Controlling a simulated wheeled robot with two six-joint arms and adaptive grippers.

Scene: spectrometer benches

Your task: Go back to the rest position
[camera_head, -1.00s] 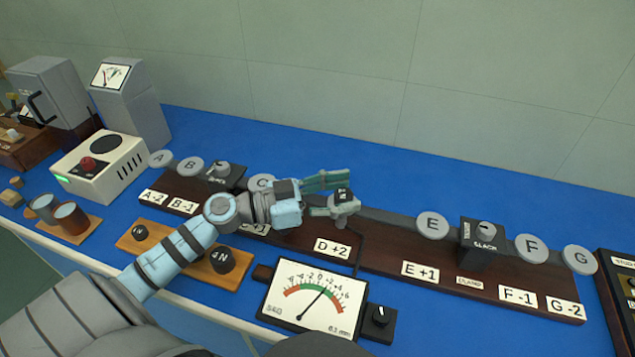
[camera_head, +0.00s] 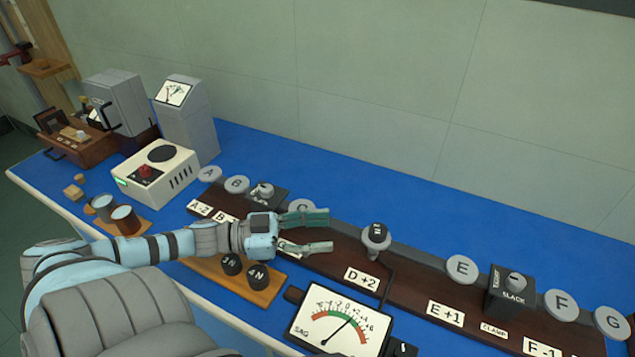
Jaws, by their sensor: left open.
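My left gripper (camera_head: 331,231) is open and empty, its two fingers pointing right above the dark wooden rail (camera_head: 420,294). A grey knob-like piece with a dark marked top (camera_head: 376,237) stands upright on the rail by the D +2 label (camera_head: 362,280), to the right of the fingertips and apart from them. My left arm comes in from the lower left, and its forearm hides part of the weight board (camera_head: 240,283). My right gripper is not in view.
Two dark weights marked 3N (camera_head: 231,264) and 4N (camera_head: 258,275) stand on the board below my gripper. A sag meter (camera_head: 335,320) lies in front. Grey discs such as E (camera_head: 461,269) line the rail. A white box with a red knob (camera_head: 152,174) stands at left. Blue bench behind the rail is clear.

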